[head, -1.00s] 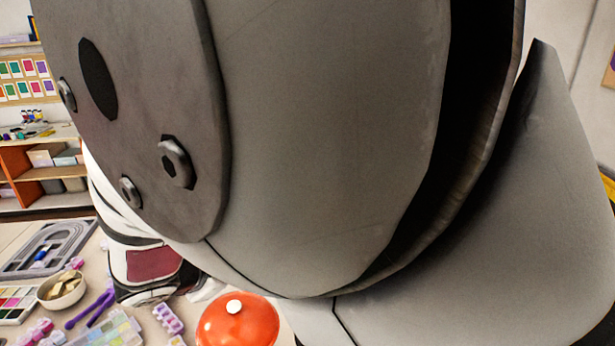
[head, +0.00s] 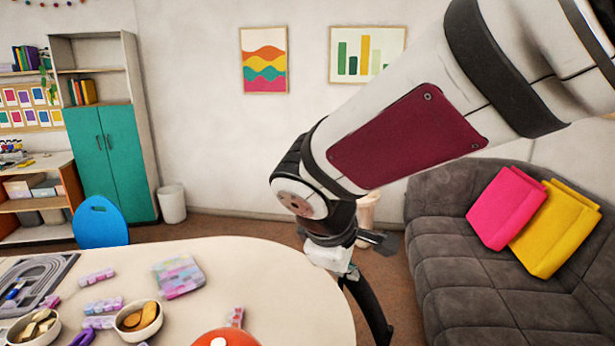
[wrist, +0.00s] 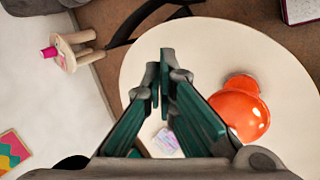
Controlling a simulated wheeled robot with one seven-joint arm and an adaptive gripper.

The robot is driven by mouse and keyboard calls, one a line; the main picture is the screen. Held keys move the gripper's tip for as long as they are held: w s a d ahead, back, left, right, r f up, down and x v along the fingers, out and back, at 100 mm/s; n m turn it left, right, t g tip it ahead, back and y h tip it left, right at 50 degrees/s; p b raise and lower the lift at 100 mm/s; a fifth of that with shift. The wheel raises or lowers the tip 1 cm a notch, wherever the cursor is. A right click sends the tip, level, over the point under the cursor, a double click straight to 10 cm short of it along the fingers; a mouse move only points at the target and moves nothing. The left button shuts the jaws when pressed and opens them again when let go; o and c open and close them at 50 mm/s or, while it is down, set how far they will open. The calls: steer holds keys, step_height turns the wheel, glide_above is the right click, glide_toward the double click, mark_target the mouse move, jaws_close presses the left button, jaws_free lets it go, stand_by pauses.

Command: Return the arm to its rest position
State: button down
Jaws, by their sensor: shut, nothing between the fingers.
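My arm (head: 405,140) reaches across the upper right of the head view, from the top right down to the middle. Its wrist end hangs near the right edge of the table (head: 270,265). In the wrist view my gripper (wrist: 159,75) has its green fingers drawn together at the tips, with nothing between them. It is over the pale table (wrist: 190,45), apart from the things on it. In the head view the fingertips cannot be made out clearly.
An orange round object (head: 225,338) sits at the table's front; it also shows in the wrist view (wrist: 240,110). A grey sofa (head: 450,260) stands right. The table's middle is bare.

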steer(key=s+d+r+m+y, duration=0.1)
steer(key=s+d+r+m, duration=0.1)
steer(key=s+d+m, duration=0.4)
steer(key=s+d+r+m+y, duration=0.2)
steer(key=s+d+m, duration=0.5)
steer(key=s, duration=0.5)
steer(key=shift+r, duration=0.6)
